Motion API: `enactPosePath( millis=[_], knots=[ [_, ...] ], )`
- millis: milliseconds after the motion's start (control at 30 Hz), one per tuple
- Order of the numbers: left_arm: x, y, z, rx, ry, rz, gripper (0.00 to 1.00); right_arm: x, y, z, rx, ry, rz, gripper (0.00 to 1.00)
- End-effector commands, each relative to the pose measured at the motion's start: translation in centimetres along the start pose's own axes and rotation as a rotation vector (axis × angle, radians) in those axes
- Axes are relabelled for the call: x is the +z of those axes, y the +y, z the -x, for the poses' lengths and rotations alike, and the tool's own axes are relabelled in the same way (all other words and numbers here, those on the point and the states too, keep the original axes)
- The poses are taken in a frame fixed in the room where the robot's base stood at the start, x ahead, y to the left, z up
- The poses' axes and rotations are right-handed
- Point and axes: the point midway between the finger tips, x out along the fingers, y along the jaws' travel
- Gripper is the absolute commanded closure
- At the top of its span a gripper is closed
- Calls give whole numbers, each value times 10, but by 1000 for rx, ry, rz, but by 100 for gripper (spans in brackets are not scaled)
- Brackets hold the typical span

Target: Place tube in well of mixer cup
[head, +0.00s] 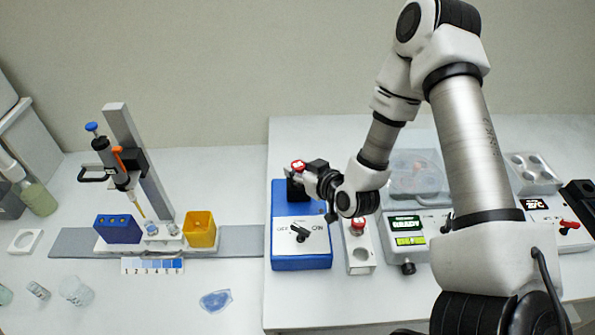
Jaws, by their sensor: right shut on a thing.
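The mixer (302,264) is a blue box with a white front panel and a black knob. Its dark cup (294,190) stands at the back of its top, partly covered by my gripper. My right gripper (300,174) reaches in from the right and is shut on a tube with a red cap (298,165), right at the cup. The tube's body is hidden, so I cannot tell whether it is inside the well. My left gripper is not in view.
A white stand with another red cap (357,228) is just right of the mixer. A device reading READY (407,232) stands further right. A pipette (112,165), blue rack (118,229) and yellow bin (201,229) are on the left. The bench in front is mostly clear.

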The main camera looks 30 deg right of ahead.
Motion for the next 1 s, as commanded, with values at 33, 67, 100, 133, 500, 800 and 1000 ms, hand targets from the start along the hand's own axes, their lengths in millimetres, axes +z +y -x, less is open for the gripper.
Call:
enactPosePath(
  millis=[33,67,100,133,500,800,1000],
  knots=[
    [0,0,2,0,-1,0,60,7,0,-3,2,-2,3,94],
    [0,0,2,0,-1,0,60,10,0,-4,1,-2,3,94],
    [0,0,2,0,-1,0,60,12,0,-5,1,0,2,94],
    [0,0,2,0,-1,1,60,12,0,-5,1,1,1,94],
    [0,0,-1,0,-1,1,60,14,0,-6,1,2,0,42],
    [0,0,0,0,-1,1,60,13,0,-6,1,2,0,42],
    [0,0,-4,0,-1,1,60,13,1,13,3,2,-7,42]
  ],
)
